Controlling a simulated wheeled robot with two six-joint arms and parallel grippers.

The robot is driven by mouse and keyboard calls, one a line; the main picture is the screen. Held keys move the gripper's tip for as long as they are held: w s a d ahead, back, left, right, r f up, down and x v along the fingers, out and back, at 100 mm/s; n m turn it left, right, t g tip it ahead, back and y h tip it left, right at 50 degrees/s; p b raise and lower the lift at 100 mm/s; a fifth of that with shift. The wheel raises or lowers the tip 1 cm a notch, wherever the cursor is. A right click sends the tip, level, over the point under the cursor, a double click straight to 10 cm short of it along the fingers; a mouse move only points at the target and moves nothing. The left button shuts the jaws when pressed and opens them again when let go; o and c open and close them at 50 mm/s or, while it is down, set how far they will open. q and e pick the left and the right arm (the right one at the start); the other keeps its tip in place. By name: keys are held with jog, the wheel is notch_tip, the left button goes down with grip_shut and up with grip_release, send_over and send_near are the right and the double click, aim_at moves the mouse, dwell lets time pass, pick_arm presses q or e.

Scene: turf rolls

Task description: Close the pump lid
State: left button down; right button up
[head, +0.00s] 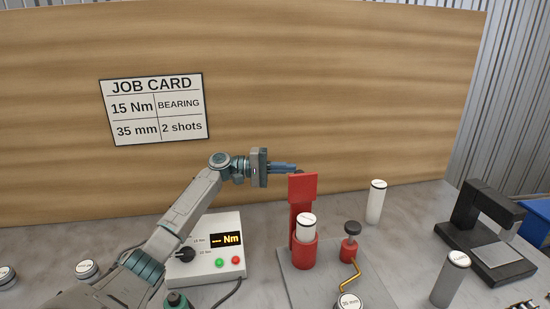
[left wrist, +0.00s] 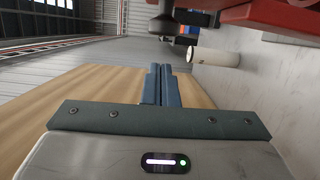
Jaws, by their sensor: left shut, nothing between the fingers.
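The red pump lid (head: 303,187) stands upright, open, above the back of the red pump cup (head: 304,254). A white cartridge (head: 307,227) with a dark-rimmed cap stands in the cup. My left gripper (head: 297,169) is shut and empty, its fingertips at the lid's top edge, partly behind it; I cannot tell whether they touch. In the left wrist view the shut blue fingers (left wrist: 157,86) point ahead, and a red part of the pump (left wrist: 265,16) shows at the upper right. My right gripper is not in view.
The pump sits on a grey plate beside a black knob (head: 352,228) and brass crank (head: 351,275). A control box (head: 207,250) stands left, with a white canister (head: 376,202) behind right. A grey canister (head: 450,280) and black press (head: 487,230) stand right. A wooden board (head: 300,80) rises behind.

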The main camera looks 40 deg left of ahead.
aim_at(301, 185)
pick_arm(q)
jog(key=shift+s+d+r+p, duration=0.1)
jog(key=shift+s+d+p, duration=0.3)
jog(key=shift+s+d, duration=0.4)
